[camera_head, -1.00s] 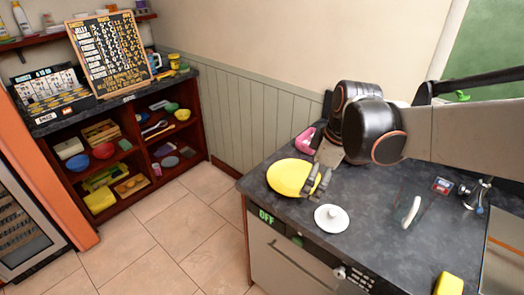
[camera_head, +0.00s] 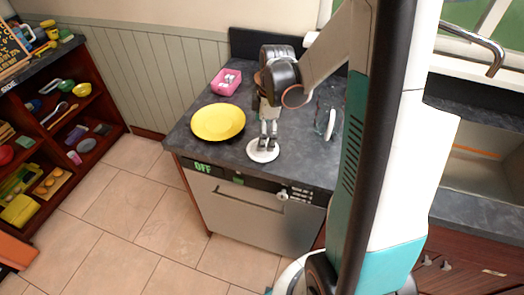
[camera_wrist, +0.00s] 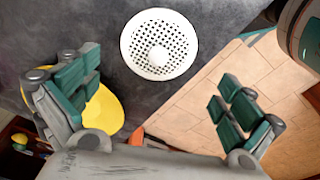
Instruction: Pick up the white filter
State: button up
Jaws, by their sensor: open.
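The white filter (camera_head: 262,151) is a round disc lying on the dark counter close to its front edge. In the wrist view the filter (camera_wrist: 159,25) shows a ring of small holes and a knob in the middle. My gripper (camera_head: 268,142) points down over the filter, with its fingertips in front of part of it. In the wrist view my gripper (camera_wrist: 157,88) has its two green-padded fingers wide apart, with nothing between them. The filter lies at the top of that view, beyond the line between the fingertips. The head view does not show whether the fingertips touch it.
A yellow plate (camera_head: 218,122) lies left of the filter. A pink container (camera_head: 227,82) stands behind it. A white oval item (camera_head: 330,124) stands to the right. The sink (camera_head: 480,158) is far right. The appliance front (camera_head: 240,205) drops below the counter edge.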

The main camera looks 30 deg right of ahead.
jog(key=shift+w+f+b, duration=0.15)
jog(key=shift+f+b, duration=0.4)
jog(key=shift+f, duration=0.9)
jog(key=shift+w+f+b, duration=0.1)
jog(key=shift+f+b, duration=0.4)
jog(key=shift+f, duration=0.9)
jog(key=shift+s, duration=0.15)
jog(key=c, duration=1.3)
jog(key=shift+c, duration=0.2)
